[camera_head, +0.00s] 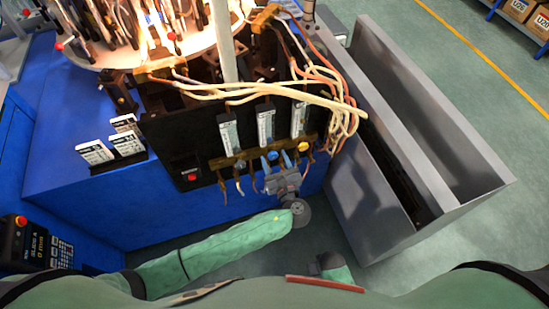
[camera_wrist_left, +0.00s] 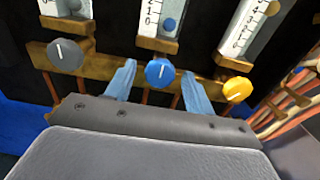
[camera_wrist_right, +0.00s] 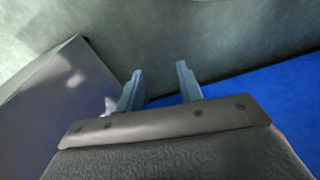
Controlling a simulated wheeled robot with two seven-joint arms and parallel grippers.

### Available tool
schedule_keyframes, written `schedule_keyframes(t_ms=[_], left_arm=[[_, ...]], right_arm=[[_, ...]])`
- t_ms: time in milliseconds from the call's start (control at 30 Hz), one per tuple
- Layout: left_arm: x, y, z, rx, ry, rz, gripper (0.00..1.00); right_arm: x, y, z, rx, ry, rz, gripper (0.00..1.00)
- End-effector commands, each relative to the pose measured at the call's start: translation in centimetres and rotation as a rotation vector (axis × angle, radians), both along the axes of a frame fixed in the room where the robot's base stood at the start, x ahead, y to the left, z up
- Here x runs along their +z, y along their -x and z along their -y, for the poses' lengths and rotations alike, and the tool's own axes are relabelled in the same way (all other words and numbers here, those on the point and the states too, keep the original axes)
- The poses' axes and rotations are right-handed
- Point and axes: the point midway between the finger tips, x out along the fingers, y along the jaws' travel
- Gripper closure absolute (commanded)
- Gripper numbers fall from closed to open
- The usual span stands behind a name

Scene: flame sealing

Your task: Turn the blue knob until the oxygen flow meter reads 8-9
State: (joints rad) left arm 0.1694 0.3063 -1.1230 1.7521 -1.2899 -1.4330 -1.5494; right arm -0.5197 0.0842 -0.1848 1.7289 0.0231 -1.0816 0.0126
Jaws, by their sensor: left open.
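The blue knob (camera_head: 272,156) sits below the middle flow meter (camera_head: 265,124) on the dark front panel. In the left wrist view the blue knob (camera_wrist_left: 159,72) has a white mark that stands near upright. A blue ball (camera_wrist_left: 170,25) sits low in the middle tube, near the bottom numbers; the upper scale is cut off there. My left gripper (camera_wrist_left: 158,88) is open, its two pale blue fingers on either side of the blue knob with gaps showing. My right gripper (camera_wrist_right: 159,88) is open and empty, away from the panel.
A grey knob (camera_wrist_left: 66,55) and a yellow knob (camera_wrist_left: 238,89) flank the blue one closely. Loose pale hoses (camera_head: 320,95) hang over the panel's right side. A grey metal bin (camera_head: 430,150) stands to the right. A red button (camera_head: 191,176) is at the panel's lower left.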

Motion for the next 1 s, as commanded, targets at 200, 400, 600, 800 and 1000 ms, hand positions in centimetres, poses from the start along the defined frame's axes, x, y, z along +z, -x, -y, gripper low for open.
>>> schedule_keyframes(t_ms=[200, 400, 600, 800, 1000], left_arm=[[-0.1, -0.3, -0.1, 0.0, 0.0, -0.001, 0.46], [-0.1, -0.3, -0.1, 0.001, 0.0, -0.001, 0.56], [-0.1, -0.3, -0.1, 0.001, 0.0, -0.001, 0.9], [-0.1, -0.3, -0.1, 0.001, 0.012, 0.003, 0.9], [-0.3, -0.3, -0.1, 0.003, 0.077, 0.022, 0.9]], right_arm=[[-0.4, 0.2, 0.1, 0.0, 0.001, 0.0, 0.64], [-0.4, 0.2, 0.1, 0.0, 0.001, 0.0, 0.64], [-0.4, 0.2, 0.1, 0.0, 0.0, 0.0, 0.64], [-0.4, 0.2, 0.1, 0.0, 0.001, -0.003, 0.64], [1.4, -0.6, -0.3, 0.0, -0.003, 0.001, 0.64]])
